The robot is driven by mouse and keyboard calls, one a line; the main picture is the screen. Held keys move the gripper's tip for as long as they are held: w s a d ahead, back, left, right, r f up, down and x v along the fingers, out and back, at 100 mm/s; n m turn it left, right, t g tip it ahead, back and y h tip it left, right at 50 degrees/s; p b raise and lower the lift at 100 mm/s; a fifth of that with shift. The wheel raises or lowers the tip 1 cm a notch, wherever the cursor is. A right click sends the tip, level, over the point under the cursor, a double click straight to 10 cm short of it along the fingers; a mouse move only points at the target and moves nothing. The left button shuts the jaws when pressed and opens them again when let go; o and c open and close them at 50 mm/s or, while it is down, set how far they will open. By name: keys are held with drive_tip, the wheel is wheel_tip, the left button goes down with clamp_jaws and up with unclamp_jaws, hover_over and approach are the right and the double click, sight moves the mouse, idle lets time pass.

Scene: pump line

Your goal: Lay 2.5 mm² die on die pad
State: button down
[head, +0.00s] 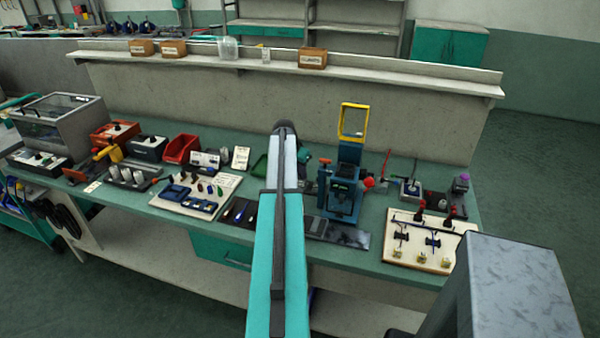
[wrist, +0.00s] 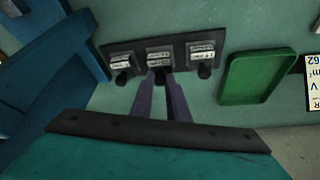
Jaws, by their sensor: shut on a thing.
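In the wrist view a dark die pad (wrist: 184,58) lies on the green bench with three places in a row, each with pale labels. My gripper (wrist: 161,80) reaches the middle place, its two purple-grey fingers shut on the dark knob of the middle die (wrist: 160,57). Similar dies stand at the left place (wrist: 121,62) and right place (wrist: 203,58). The lettering is too small to tell sizes. I cannot tell whether the held die rests on the pad or hangs just above it. In the head view my arm hides the pad and fingertips.
A green tray (wrist: 258,78) lies right of the pad in the wrist view, and a blue structure (wrist: 50,50) stands close on the left. In the head view a blue press (head: 343,195) with a yellow frame (head: 354,121) stands right of my arm. A tool board (head: 195,191) lies left.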

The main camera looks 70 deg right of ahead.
drive_tip(key=shift+f, duration=0.3)
idle(0.6)
drive_tip(key=c, duration=1.5)
unclamp_jaws()
drive_tip(key=shift+o, duration=0.2)
wheel_tip(320, 180, up, 8)
drive_tip(key=p, duration=0.2)
drive_tip(key=shift+f+p, duration=0.2)
drive_tip(key=shift+p, duration=0.2)
